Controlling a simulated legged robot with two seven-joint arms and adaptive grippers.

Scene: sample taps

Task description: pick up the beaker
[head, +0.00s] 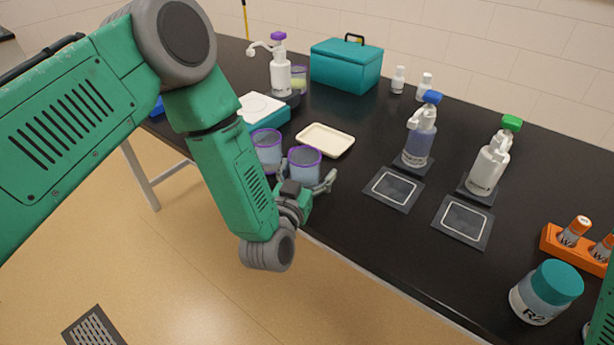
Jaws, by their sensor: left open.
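Two clear beakers with purple rims stand side by side near the table's front left edge: a left beaker (267,146) and a right beaker (305,162). My left gripper (308,178) is open at the near side of the right beaker. One finger shows to the right of this beaker and the other is partly hidden on its left. I cannot tell whether the fingers touch it. The gripper and wrist hide the beaker's lower part. A third purple-rimmed beaker (299,76) with yellowish liquid stands behind the purple-topped dispenser. My right gripper is out of view.
Around the beakers on the black table (345,215) are a cream tray (326,140), a teal-and-white device (262,108) and the purple-topped dispenser (280,75). Blue-topped (420,140) and green-topped (489,165) dispensers, an orange rack (572,250) and a jar (545,292) stand right.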

